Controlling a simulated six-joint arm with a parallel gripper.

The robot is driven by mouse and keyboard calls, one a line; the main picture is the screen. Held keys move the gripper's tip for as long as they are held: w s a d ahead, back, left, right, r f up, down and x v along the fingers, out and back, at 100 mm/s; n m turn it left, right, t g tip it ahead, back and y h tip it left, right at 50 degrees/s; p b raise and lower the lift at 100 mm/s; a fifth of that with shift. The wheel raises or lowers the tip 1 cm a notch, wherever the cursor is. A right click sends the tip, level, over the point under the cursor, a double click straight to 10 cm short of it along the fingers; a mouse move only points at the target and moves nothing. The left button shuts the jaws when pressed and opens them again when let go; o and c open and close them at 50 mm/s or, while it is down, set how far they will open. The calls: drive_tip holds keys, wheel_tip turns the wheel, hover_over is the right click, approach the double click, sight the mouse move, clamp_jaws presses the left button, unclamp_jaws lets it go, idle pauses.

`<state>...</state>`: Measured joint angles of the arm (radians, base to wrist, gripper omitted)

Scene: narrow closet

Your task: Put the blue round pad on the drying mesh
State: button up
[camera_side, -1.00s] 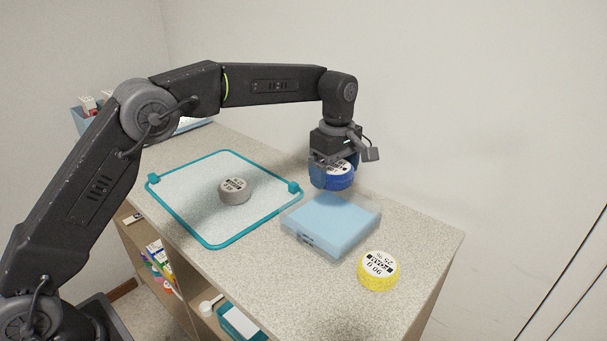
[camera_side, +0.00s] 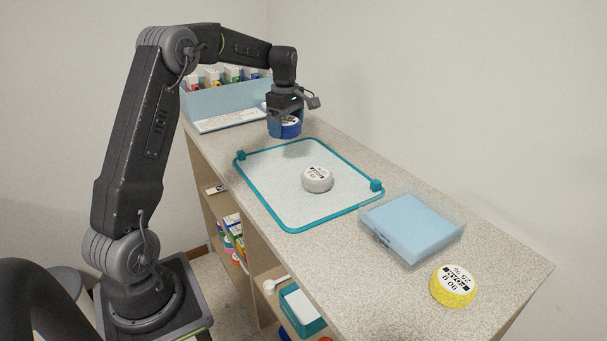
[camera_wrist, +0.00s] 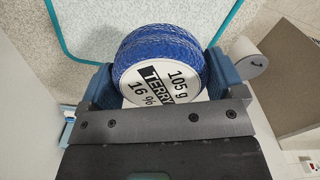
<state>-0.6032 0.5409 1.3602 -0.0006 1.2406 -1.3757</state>
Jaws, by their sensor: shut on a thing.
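My gripper (camera_side: 285,128) is shut on the blue round pad (camera_side: 291,130), which is held above the far end of the counter, near the drying mesh's far edge. In the wrist view the blue pad (camera_wrist: 150,50) sits between the two jaws, its white label reading "TERRY 105 g 16 %". The drying mesh (camera_side: 270,170) is a pale sheet in a teal frame with corner clips, lying on the counter. A grey-white round pad (camera_side: 317,179) lies on the mesh, right of its middle. Part of the mesh's teal frame (camera_wrist: 70,55) shows in the wrist view.
A clear case with a light blue block (camera_side: 412,230) stands right of the mesh. A yellow round pad (camera_side: 454,286) lies near the counter's front right. A light blue bin with bottles (camera_side: 215,100) is at the far left end. The wall runs along the back.

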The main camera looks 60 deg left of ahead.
drive_tip(key=s+a+n, duration=0.2)
drive_tip(key=s+a, duration=0.4)
drive_tip(key=a, duration=0.1)
hover_over(295, 166)
wheel_tip(295, 166, down, 7)
drive_tip(key=shift+w+f, duration=0.1)
drive_tip(key=shift+f, duration=2.1)
drive_tip(key=o, duration=0.7)
drive_tip(key=shift+f, duration=0.15)
